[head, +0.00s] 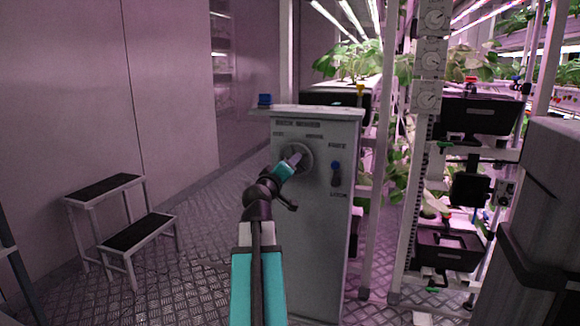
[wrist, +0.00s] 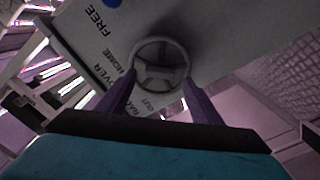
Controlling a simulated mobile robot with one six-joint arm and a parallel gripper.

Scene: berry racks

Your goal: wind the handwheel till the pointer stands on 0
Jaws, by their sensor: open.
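The grey handwheel (head: 307,157) is on the upper front of a pale grey cabinet (head: 325,245). In the wrist view the handwheel (wrist: 158,72) shows as a round rim with spokes, near the top middle. My gripper (head: 295,160) is in front of it, its tips overlapping the wheel in the head view. In the wrist view my gripper (wrist: 160,84) is open, with one purple finger on each side of the wheel's lower part. Contact cannot be told. Nothing is held between the fingers. I cannot make out a pointer or a 0 mark; small lettering surrounds the wheel.
A blue knob (head: 264,99) is on the cabinet's top left. A two-step stool (head: 120,215) stands left. Plant racks (head: 430,150) stand right; the floor between stool and cabinet is clear.

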